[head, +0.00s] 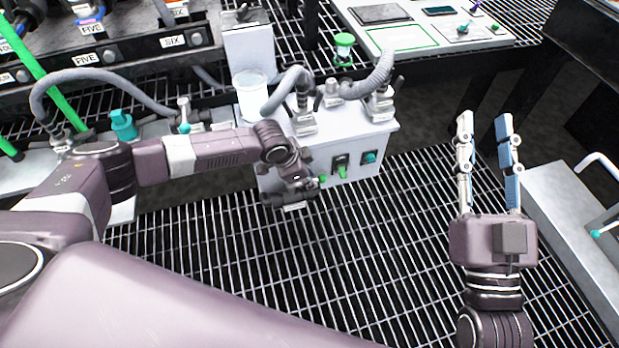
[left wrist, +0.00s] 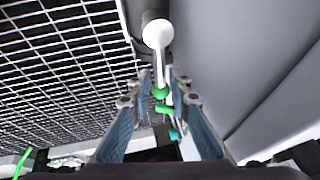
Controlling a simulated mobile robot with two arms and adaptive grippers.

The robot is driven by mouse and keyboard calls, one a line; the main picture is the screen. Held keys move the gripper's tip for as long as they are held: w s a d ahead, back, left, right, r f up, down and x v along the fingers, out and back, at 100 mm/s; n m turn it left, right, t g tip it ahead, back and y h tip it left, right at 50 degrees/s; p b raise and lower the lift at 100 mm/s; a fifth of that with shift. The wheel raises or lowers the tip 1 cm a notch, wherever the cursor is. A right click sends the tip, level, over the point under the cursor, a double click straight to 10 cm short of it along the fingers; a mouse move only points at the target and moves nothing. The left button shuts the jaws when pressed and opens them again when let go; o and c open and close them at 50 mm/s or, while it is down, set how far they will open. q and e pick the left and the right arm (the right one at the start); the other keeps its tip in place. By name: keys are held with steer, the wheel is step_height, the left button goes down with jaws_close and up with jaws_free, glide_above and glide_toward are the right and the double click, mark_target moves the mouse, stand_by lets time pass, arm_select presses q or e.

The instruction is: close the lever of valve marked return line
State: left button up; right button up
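My left gripper (head: 298,188) is low in front of a white box unit (head: 325,140), and its fingers are largely hidden in the head view. In the left wrist view its two fingers (left wrist: 160,85) stand apart, with a gap between them. A white ball-ended rod (left wrist: 158,35) shows ahead, near and between the fingertips; I cannot tell whether they touch it. A green knob (left wrist: 160,92) shows in the gap; a green knob (head: 322,180) also shows beside the gripper in the head view. No return line label is readable. My right gripper (head: 484,130) is open and empty.
The box front carries a green lever (head: 342,170) and a teal knob (head: 369,157). Grey hoses (head: 290,80) and fittings stand on top, beside a white cup (head: 250,95). A white bench (head: 575,225) stands at right. Open floor grating (head: 390,240) lies between.

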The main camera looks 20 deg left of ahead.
arm_select(q)
steer(key=shift+c, duration=0.3)
jaws_close()
